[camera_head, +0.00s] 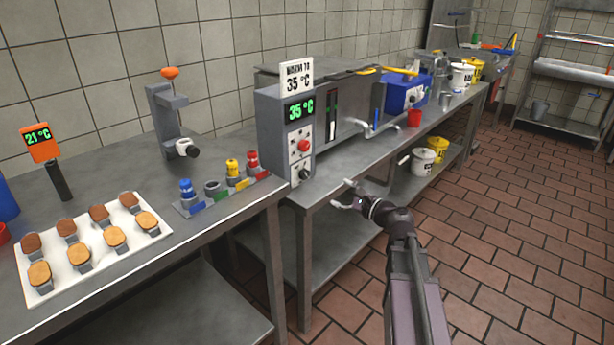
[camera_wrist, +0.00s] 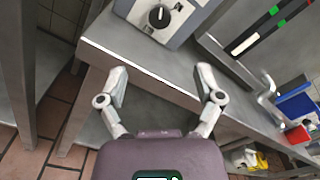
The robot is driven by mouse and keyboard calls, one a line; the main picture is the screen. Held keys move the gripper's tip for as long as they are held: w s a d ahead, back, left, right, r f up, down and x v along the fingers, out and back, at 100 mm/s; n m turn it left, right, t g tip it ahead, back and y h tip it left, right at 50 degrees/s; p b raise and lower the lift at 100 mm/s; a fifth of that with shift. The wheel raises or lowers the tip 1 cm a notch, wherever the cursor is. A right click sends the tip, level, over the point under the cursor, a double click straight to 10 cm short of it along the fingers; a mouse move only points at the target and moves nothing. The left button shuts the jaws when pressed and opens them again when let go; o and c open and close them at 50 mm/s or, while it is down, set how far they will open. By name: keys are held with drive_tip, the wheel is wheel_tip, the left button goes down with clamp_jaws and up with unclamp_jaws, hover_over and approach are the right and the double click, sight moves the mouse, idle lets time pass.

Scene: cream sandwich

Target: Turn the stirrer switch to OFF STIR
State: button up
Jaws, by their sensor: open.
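The grey control box (camera_head: 272,130) stands on the steel table, its green display reading 35 °C. A black rotary knob (camera_head: 304,173) sits low on its front panel, below a red button; which switch position it points to is too small to read. The knob also shows at the top of the wrist view (camera_wrist: 158,16), with a white pointer line on it. My gripper (camera_head: 343,194) is open and empty, in front of the table edge and to the right of the knob. In the wrist view my gripper (camera_wrist: 161,76) has its fingers spread below the knob, apart from it.
Several coloured knobs or bottles (camera_head: 233,168) stand in a holder left of the box. A tap (camera_head: 372,128) and red cup (camera_head: 414,118) are to the right. The aisle floor (camera_head: 500,230) is clear.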

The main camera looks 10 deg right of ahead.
sight(307, 176)
drive_tip(key=shift+w, duration=0.1)
idle(0.3)
drive_tip(key=x, duration=1.3)
drive_tip(key=shift+w+a, duration=0.25)
drive_tip(key=shift+a, duration=0.05)
drive_tip(key=shift+c, duration=0.3)
